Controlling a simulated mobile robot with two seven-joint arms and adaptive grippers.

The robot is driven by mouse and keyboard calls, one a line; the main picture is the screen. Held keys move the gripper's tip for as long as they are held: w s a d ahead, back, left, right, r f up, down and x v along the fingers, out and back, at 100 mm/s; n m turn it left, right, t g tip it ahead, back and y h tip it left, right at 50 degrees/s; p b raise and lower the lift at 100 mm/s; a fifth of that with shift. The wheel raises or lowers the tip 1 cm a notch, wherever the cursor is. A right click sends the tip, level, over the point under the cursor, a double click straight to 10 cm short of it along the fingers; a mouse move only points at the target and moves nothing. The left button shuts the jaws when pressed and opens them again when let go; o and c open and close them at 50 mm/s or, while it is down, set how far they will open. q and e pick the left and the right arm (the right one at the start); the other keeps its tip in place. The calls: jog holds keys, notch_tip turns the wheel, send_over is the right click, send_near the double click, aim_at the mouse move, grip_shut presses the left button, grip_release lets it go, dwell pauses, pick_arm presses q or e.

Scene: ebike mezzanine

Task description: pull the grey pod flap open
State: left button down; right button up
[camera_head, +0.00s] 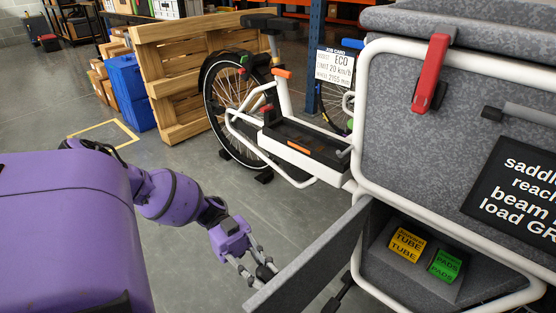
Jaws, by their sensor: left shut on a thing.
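The grey pod flap (318,262) stands swung out from the lower pod opening, at an angle toward the lower left. Its far edge is by my left gripper (262,272), which is shut on the flap near that edge. The exact contact is small and partly hidden. Inside the open pod (378,272) sit a yellow TUBE box (406,245) and a green PADS box (445,266). My right gripper is not in view.
A grey case with a red latch (431,75) and a black sign (515,195) is above the pod, in a white tube frame (362,120). A white bike (290,140) stands behind. A wooden pallet (195,75) and blue crates (130,90) are farther back. The floor at left centre is clear.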

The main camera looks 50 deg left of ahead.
pick_arm(q)
jog(key=shift+s+a+f, duration=0.15)
jog(key=shift+s+a, duration=0.1)
jog(key=shift+a, duration=0.35)
jog(key=c, duration=1.7)
grip_release()
jog(key=shift+o, duration=0.3)
jog(key=shift+w, duration=0.1)
jog(key=shift+a, duration=0.1)
jog(key=a, duration=1.2)
jog(key=shift+w, duration=0.1)
